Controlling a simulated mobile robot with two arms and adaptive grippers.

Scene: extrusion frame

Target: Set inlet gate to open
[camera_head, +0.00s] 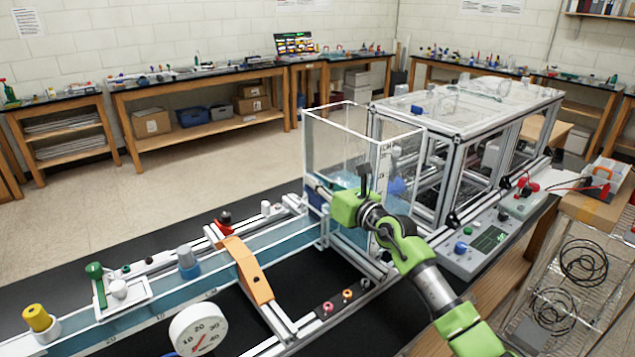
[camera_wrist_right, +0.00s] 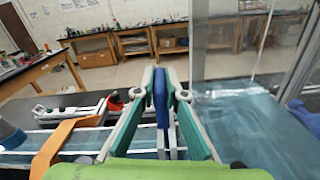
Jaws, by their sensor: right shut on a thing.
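My right gripper (camera_head: 322,188) is at the near left corner of the clear tank (camera_head: 345,150), where the water channel (camera_head: 285,240) meets it. In the right wrist view its green-padded fingers (camera_wrist_right: 160,100) are shut on an upright flat blue piece (camera_wrist_right: 161,92), which appears to be the inlet gate's handle. A pale upright strip shows below the blue piece, between the fingers. The lower gate is hidden by the gripper, so I cannot tell how far it is raised. My left gripper is not in view.
An orange bridge (camera_head: 249,270) spans the channel, with a round dial gauge (camera_head: 198,330) in front. The framed clear enclosure (camera_head: 470,110) stands right of the tank. A control panel (camera_head: 490,240) runs along its near side. Open floor lies behind.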

